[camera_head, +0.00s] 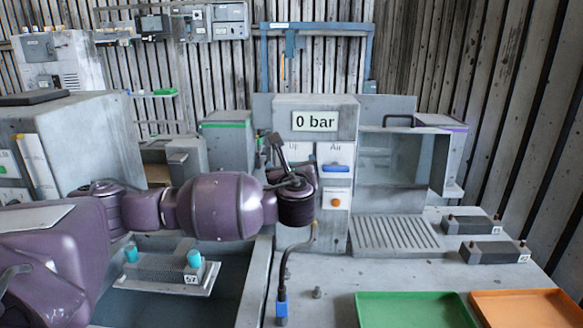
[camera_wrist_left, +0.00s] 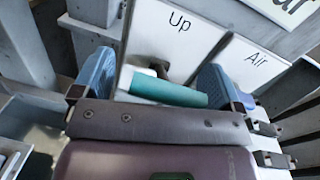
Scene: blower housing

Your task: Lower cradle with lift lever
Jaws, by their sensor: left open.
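The lift lever's teal handle (camera_wrist_left: 165,92) shows in the left wrist view in front of a white panel marked "Up" (camera_wrist_left: 180,25). My left gripper (camera_wrist_left: 155,80) is open, with one blue fingertip on either side of the handle; I cannot tell whether they touch it. In the head view my left gripper (camera_head: 284,158) is in front of the "Up" panel and hides the lever. A flat grey platform (camera_head: 160,285), perhaps the cradle, is in the dark basin at lower left. It bears a mesh block with two teal knobs and a "57" label. My right gripper is not in view.
The control column shows "0 bar" (camera_head: 315,121) above an "Air" panel with a blue switch (camera_head: 337,168) and an orange button (camera_head: 336,202). A glass-fronted box (camera_head: 395,165) stands right. A green tray (camera_head: 412,312) and an orange tray (camera_head: 530,310) lie at front right.

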